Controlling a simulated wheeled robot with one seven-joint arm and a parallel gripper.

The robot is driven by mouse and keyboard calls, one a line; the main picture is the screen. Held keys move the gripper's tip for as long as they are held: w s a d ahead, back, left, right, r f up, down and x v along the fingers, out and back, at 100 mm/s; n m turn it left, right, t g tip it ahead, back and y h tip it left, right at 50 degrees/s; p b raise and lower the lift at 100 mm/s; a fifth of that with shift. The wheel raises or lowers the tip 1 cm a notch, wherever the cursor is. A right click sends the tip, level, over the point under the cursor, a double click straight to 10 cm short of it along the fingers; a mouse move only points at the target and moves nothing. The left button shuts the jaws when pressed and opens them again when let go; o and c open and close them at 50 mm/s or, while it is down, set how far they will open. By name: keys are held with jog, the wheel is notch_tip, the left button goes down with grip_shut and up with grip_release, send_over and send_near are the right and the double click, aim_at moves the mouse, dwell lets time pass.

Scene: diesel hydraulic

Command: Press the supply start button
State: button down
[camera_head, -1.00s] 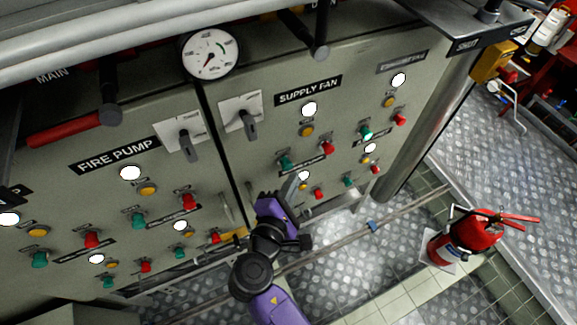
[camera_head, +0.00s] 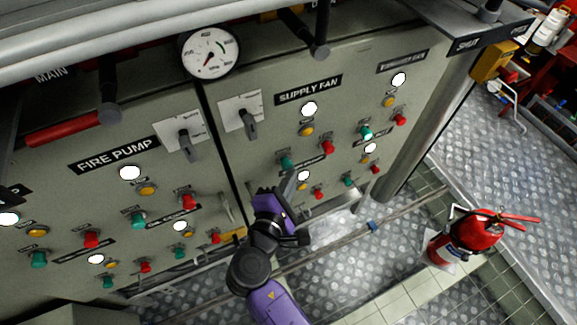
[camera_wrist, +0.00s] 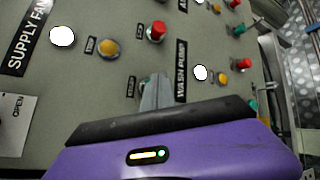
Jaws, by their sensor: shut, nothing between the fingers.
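The supply fan section bears a black SUPPLY FAN label (camera_head: 308,90), a white lamp (camera_head: 309,109), an amber lamp (camera_head: 307,131), a green supply start button (camera_head: 286,162) and a red button (camera_head: 327,147). My gripper (camera_head: 291,183) is shut and empty, just below the green button in the head view. In the wrist view, the shut fingers (camera_wrist: 155,92) stand in front of the spot beside the small start label (camera_wrist: 131,86) and hide most or all of the green button. I cannot tell whether they touch it. The red button (camera_wrist: 157,30) is clear of the fingers.
The WASH PUMP label (camera_wrist: 181,70) with its lamps and buttons lies close right of the fingers in the wrist view. The fire pump section (camera_head: 119,155) is at left. A horizontal pipe (camera_head: 400,208) runs below the panel. A fire extinguisher (camera_head: 470,235) stands at right.

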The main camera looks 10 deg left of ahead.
jog(key=shift+w+a, duration=0.25)
jog(key=shift+w, duration=0.1)
dwell(0.5)
jog(key=shift+s, duration=0.1)
jog(key=shift+s+d+p, duration=0.35)
jog(key=shift+s+d, duration=0.15)
jog(key=shift+s, duration=0.2)
jog(key=shift+s+d+p, duration=0.55)
jog(key=shift+s+d, duration=0.15)
jog(key=shift+s, duration=0.35)
jog(key=shift+s+d+p, duration=0.5)
jog(key=shift+s+d, duration=0.2)
jog(key=shift+s, duration=0.3)
